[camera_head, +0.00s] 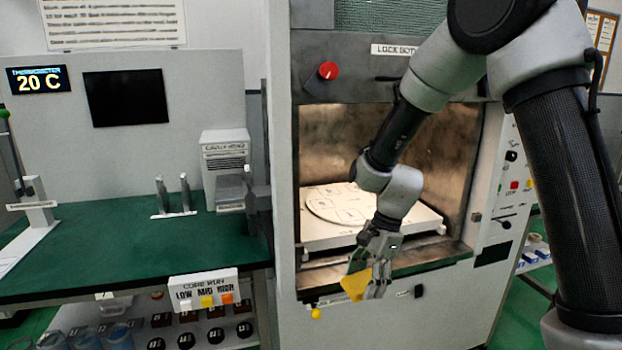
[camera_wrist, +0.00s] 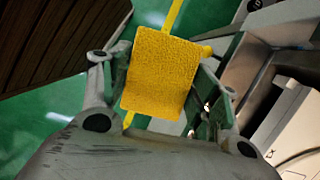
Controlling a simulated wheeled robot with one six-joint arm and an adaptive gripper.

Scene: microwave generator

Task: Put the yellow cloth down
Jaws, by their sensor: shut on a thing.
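The yellow cloth (camera_wrist: 160,75) is a small textured rectangle held between the fingers of my gripper (camera_wrist: 163,90). It fills the middle of the wrist view, with the green floor behind it. In the head view the cloth (camera_head: 355,285) shows at the tips of my gripper (camera_head: 368,280), in front of the lower front edge of the microwave chamber. My gripper is shut on the cloth and points downward. Part of the cloth is hidden by the fingers in the head view.
The open chamber holds a round plate on a white platform (camera_head: 425,222). A green-topped bench (camera_head: 110,255) stands at the left, with a small rack (camera_head: 172,200) and a button panel (camera_head: 203,288). A yellow knob (camera_head: 316,313) sits on the cabinet front, left of the cloth.

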